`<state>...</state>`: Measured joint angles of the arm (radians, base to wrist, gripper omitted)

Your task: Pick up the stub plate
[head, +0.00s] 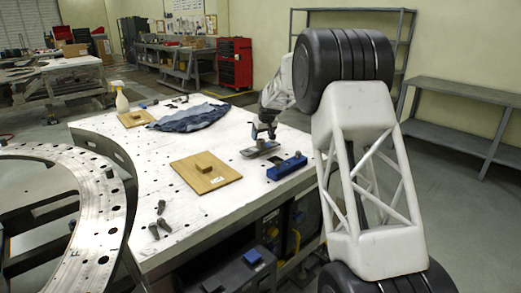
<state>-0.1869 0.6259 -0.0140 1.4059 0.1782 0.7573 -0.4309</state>
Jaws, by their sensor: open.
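A small grey metal plate (259,150) lies on the white perforated table, to the right of its middle. It may be the stub plate, but I cannot tell for sure. My gripper (263,137) is open and points down just above this plate, at its upper side. Whether the fingers touch the plate or straddle part of it is too small to tell. A wooden board (195,183) with a small raised block on top lies to the left and nearer.
A blue block (287,167) lies close beside the plate, near the table's right edge. A blue cloth (190,118), a spray bottle (121,99) and another wooden board (131,119) are at the back. A curved metal ring (103,205) stands left.

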